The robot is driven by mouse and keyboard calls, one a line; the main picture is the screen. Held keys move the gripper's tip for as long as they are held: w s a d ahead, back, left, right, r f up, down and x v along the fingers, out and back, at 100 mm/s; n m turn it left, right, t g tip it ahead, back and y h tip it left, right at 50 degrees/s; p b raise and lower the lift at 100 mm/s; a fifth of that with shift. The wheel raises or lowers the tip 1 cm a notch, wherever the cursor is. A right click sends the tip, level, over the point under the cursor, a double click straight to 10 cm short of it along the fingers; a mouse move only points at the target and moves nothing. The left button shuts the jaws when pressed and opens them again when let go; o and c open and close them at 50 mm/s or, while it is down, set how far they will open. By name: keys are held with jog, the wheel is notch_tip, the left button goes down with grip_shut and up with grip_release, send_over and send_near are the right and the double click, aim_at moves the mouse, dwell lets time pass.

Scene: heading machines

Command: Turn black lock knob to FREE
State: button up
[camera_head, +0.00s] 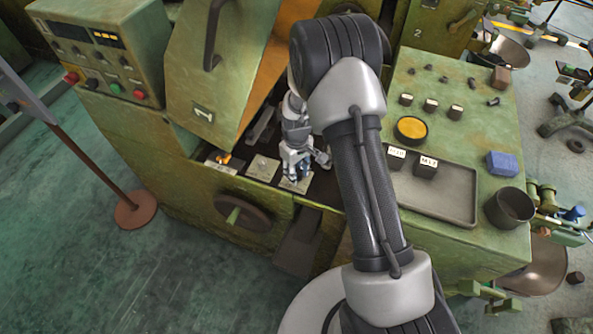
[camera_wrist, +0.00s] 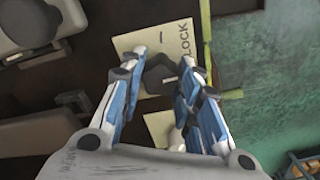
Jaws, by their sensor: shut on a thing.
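The black lock knob (camera_wrist: 158,72) sits on a pale plate (camera_wrist: 140,40) in the wrist view. The word LOCK is printed along the plate's right edge, and the knob carries a small white mark pointing toward the right of the picture. My gripper (camera_wrist: 157,82) has its blue-and-grey fingers on either side of the knob, shut on it. The fingers cover part of the plate, so any FREE label is hidden. In the head view my gripper (camera_head: 300,172) reaches down into the green machine's open bay over the rightmost pale plate (camera_head: 301,185); the knob cannot be made out there.
Two other pale plates, a middle one (camera_head: 262,168) and a left one (camera_head: 220,163), lie beside it. A raised green cover (camera_head: 215,75) stands behind. A handwheel (camera_head: 243,212) is on the front. A grey tray (camera_head: 445,193) sits on the bench at right.

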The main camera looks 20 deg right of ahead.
aim_at(297, 172)
jog(key=m, duration=0.4)
jog(key=shift+m, duration=0.3)
jog(key=m, duration=0.3)
jog(key=shift+m, duration=0.3)
jog(key=m, duration=0.3)
jog(key=shift+m, duration=2.1)
jog(key=o, duration=1.1)
jog(key=shift+c, duration=0.2)
notch_tip(297, 172, up, 12)
